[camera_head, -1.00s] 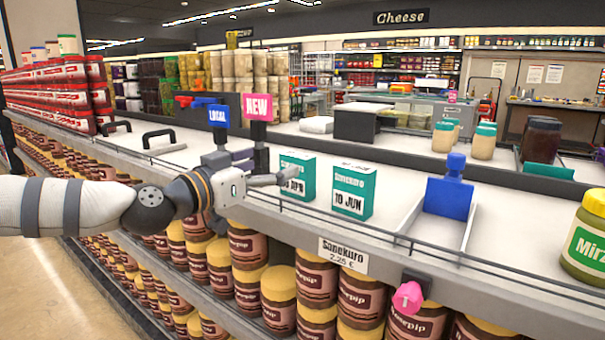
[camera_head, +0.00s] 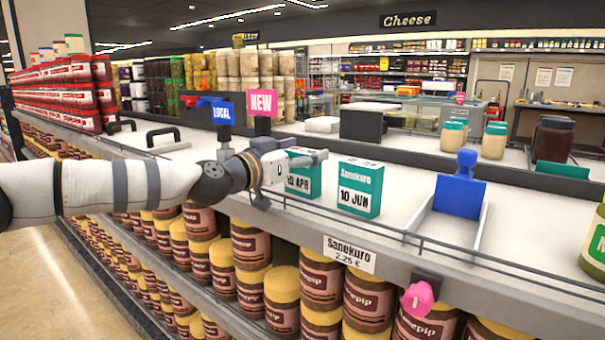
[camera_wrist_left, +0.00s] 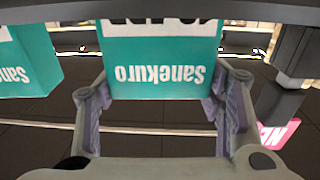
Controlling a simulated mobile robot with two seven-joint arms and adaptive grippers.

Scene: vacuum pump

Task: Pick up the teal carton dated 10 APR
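The teal carton dated 10 APR (camera_head: 303,182) stands upright on the shelf's upper deck, its date partly covered by my gripper. A like teal carton dated 10 JUN (camera_head: 360,188) stands just to its right. My left gripper (camera_head: 298,161) is at the 10 APR carton, with a finger across its upper part. In the left wrist view the 10 APR carton (camera_wrist_left: 160,73) appears upside down between the two spread fingers (camera_wrist_left: 160,97). I see no clear grip on it. The 10 JUN carton (camera_wrist_left: 25,65) shows at the left there. My right gripper is out of view.
A blue LOCAL sign (camera_head: 222,114) and a pink NEW sign (camera_head: 261,102) stand behind my gripper. A blue pusher (camera_head: 459,190) sits in a tray to the right.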

